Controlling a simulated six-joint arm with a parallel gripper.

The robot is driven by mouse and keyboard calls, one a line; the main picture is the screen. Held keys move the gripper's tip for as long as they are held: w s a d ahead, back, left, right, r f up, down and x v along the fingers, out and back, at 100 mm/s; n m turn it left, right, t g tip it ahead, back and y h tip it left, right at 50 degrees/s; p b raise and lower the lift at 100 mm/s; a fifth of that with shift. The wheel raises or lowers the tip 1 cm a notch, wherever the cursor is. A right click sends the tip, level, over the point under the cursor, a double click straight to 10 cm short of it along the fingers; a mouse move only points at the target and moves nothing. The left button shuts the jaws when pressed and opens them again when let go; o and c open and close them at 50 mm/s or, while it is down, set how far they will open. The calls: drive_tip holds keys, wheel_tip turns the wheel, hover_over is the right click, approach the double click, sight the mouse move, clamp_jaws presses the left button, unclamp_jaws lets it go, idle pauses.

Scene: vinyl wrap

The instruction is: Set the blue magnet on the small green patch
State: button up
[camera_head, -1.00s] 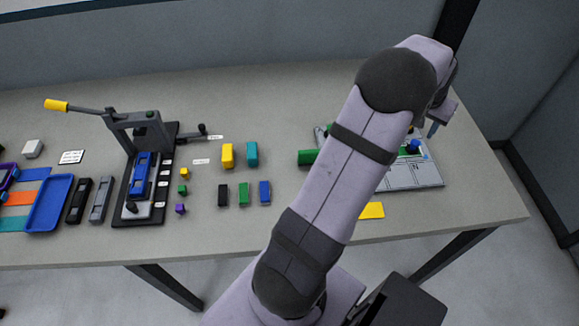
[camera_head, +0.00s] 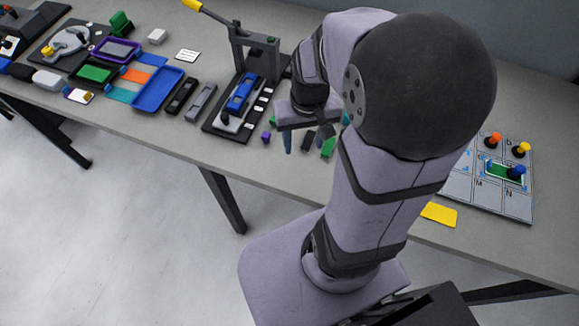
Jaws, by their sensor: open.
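The blue magnet (camera_head: 516,172) is a small blue knob on the light grey board at the right. It stands upright over the right part of a small green patch (camera_head: 496,171) with a pale border. From this angle I cannot tell whether its whole base lies on the patch. My gripper (camera_head: 306,140) is far to the left of the board, above the table near some small blocks. It is open, its fingers point down, and nothing shows between them.
The grey board (camera_head: 487,201) also carries an orange knob (camera_head: 492,140) and a yellow knob (camera_head: 520,149). My arm hides its left part. A yellow sheet (camera_head: 439,213) lies in front. A lever press (camera_head: 246,80), blue tray (camera_head: 158,89) and small blocks are at left.

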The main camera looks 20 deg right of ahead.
drive_tip(key=s+a+f+n, duration=0.1)
drive_tip(key=s+a+n, duration=0.1)
drive_tip(key=s+a, duration=0.3)
drive_tip(key=shift+a+n+g, duration=0.3)
drive_tip(key=shift+a, duration=0.35)
drive_tip(key=shift+w, duration=0.1)
idle(1.5)
